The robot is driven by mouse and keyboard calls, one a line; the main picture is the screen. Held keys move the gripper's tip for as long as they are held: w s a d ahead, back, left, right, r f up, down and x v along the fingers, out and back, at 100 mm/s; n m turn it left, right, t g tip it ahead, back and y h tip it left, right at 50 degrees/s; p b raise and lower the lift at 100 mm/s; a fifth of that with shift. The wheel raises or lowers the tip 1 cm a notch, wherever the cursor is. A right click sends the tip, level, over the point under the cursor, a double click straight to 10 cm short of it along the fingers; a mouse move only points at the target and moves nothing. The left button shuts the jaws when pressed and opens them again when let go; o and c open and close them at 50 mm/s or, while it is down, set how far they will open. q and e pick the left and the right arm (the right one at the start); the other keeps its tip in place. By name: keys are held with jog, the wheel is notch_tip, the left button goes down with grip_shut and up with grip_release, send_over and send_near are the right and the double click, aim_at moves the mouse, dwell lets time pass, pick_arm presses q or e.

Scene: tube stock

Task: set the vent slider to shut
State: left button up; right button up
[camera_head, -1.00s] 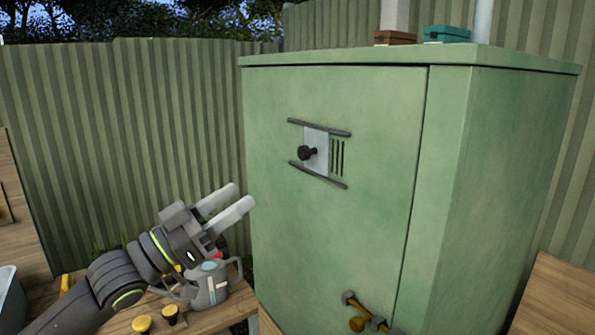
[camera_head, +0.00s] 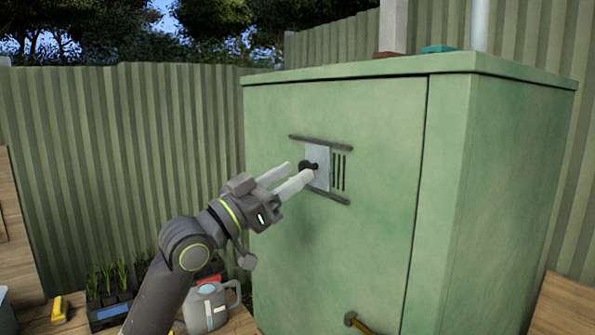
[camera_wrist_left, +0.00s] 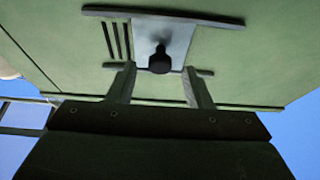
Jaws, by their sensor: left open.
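The vent slider (camera_head: 318,166) is a pale grey plate with a black knob (camera_head: 308,166), set between two dark rails on the green cabinet's front. Dark vent slots (camera_head: 339,172) show uncovered to the right of the plate. My left gripper (camera_head: 301,171) is open, its two pale fingers reaching up to the knob. In the left wrist view the knob (camera_wrist_left: 160,60) lies between the open fingertips (camera_wrist_left: 160,72), with a gap on each side. The slider plate (camera_wrist_left: 165,33) and slots (camera_wrist_left: 116,40) show there too. My right gripper is not in view.
The green cabinet (camera_head: 350,250) fills the middle and right, with a brass handle (camera_head: 360,323) low on its door. A grey watering can (camera_head: 208,305) and a tray of seedlings (camera_head: 110,293) stand below my left arm. A corrugated fence (camera_head: 110,170) is behind.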

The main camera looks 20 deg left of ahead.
pick_arm(q)
jog(key=shift+x, duration=1.1)
jog(key=shift+c, duration=0.5)
grip_shut()
